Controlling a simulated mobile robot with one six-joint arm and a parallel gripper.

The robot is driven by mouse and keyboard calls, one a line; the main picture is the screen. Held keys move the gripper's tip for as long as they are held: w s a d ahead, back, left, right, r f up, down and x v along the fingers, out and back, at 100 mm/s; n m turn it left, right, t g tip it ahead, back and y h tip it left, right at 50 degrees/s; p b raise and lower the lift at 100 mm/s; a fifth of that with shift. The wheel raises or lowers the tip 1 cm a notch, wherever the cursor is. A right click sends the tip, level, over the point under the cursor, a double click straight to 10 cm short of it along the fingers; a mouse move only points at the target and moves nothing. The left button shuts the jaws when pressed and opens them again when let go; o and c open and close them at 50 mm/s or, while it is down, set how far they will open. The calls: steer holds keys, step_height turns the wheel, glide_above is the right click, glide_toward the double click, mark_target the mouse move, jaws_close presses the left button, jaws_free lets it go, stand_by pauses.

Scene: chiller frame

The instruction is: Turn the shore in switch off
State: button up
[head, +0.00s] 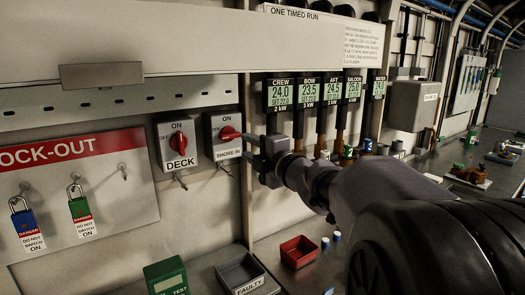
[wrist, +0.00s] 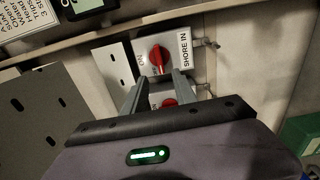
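The SHORE IN switch (head: 226,148) is a pale wall box with a red knob (head: 230,133). In the wrist view the SHORE IN box (wrist: 184,50) has its red knob (wrist: 160,57) just beyond my fingertips. The knob's handle lies across, with the ON mark beside it; I cannot tell which end points. My gripper (head: 251,143) reaches in from the right, close to the box. In the wrist view my gripper (wrist: 161,77) has its two fingers apart with a gap between them. Contact with the knob cannot be made out.
The DECK switch (head: 178,161) with a similar red knob is left of SHORE IN. A lock-out board (head: 80,185) with two padlocks hangs further left. Several heater displays (head: 281,95) hang right, behind my arm. A FAULTY tray (head: 224,270) and red bin (head: 299,250) stand below.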

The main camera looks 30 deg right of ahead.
steer(key=s+p, duration=0.1)
steer(key=s, duration=0.6)
steer(key=shift+d, duration=0.1)
steer(key=s+a+f+m+g+y, duration=0.1)
steer(key=s+a+f+m+g, duration=1.1)
steer(key=s+a+f+m, duration=0.8)
steer(key=s+a+m, duration=0.3)
steer(key=s, duration=0.1)
